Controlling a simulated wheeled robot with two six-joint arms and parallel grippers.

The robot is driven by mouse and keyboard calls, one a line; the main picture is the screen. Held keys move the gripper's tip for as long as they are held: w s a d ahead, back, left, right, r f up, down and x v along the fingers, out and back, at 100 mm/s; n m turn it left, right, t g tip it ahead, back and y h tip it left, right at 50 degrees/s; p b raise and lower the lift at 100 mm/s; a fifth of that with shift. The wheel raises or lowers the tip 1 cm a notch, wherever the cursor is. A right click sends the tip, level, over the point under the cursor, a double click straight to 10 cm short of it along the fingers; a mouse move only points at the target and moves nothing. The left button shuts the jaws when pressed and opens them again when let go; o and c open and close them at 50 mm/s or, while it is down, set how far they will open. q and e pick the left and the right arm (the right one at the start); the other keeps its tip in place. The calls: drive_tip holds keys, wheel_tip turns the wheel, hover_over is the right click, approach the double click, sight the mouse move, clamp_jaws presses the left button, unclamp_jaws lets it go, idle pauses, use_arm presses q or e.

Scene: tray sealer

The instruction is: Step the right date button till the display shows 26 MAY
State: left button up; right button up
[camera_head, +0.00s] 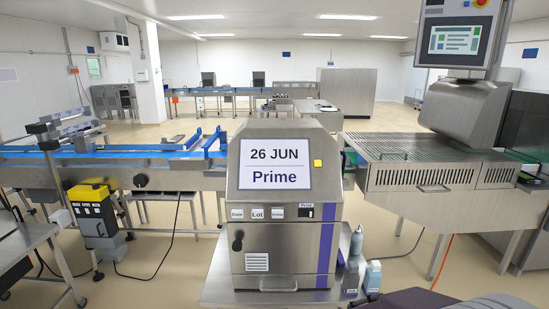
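The printer (330,190) is a grey steel box in the middle, facing me. Its display (275,164) reads "26 JUN" with "Prime" below. Under the display is a row of labelled buttons: a left one that seems to read "Date" (237,214), a "Lot" button (257,213), and a third button (277,213) with a label too small to read surely. A control marked "Print" (306,211) is to their right. A small yellow square (318,163) is right of the display. Neither gripper is in view, and nothing covers the display or buttons.
The printer stands on a steel table (217,285). Several bottles (373,277) stand at its right side. A blue-belted conveyor (110,155) runs behind on the left. A steel machine with a grated top (430,147) is at the right. A yellow-and-black unit (92,208) stands left.

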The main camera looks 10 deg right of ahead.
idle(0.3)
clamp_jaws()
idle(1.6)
